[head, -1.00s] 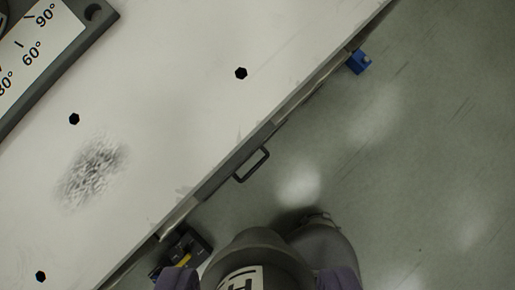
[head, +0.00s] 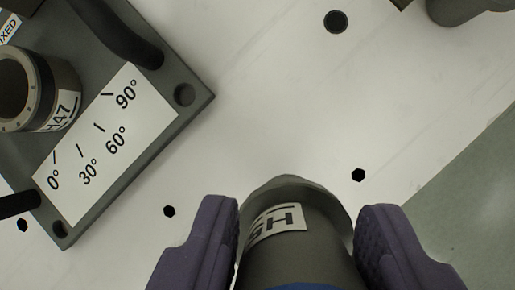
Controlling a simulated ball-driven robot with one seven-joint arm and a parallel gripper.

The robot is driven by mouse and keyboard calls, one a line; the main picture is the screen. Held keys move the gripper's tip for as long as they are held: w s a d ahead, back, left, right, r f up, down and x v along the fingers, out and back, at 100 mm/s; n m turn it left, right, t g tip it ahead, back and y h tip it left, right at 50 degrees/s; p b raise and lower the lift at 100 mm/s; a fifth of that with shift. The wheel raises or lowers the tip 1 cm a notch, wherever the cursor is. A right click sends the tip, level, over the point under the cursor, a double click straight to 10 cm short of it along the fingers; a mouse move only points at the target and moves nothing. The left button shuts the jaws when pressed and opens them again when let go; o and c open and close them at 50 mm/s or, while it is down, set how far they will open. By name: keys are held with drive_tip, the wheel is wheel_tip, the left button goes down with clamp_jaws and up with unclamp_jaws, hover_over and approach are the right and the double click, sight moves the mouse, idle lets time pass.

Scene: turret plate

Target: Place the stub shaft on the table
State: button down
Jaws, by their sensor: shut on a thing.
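My gripper (head: 298,245) shows at the bottom of the head view, its two purple fingers on either side of a dark grey cylinder. The cylinder, which appears to be the stub shaft (head: 305,255), carries a white label with partly readable letters. Its lower end is cut off by the frame edge, where a blue part shows. The white table top (head: 270,120) lies beyond the shaft and fills the middle of the view. I cannot tell whether the shaft touches it.
A dark grey plate (head: 190,120) with a 0° to 90° scale lies at the left. It bears a labelled hollow cylinder (head: 22,90) and a dark curved handle (head: 120,35). A grey cylindrical thing (head: 455,8) stands at the top right. The table's edge runs at the right, with floor beyond.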

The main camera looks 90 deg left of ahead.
sight(292, 225)
drive_tip(key=x, duration=0.1)
drive_tip(key=b+x, duration=0.2)
drive_tip(key=x, duration=0.1)
drive_tip(key=shift+s+a+f, duration=0.15)
drive_tip(key=shift+s+a, duration=0.1)
drive_tip(key=shift+a, duration=0.15)
drive_tip(key=shift+s+a, duration=0.1)
drive_tip(key=shift+s, duration=0.1)
drive_tip(key=c, duration=0.5)
unclamp_jaws()
drive_tip(key=shift+c, duration=0.2)
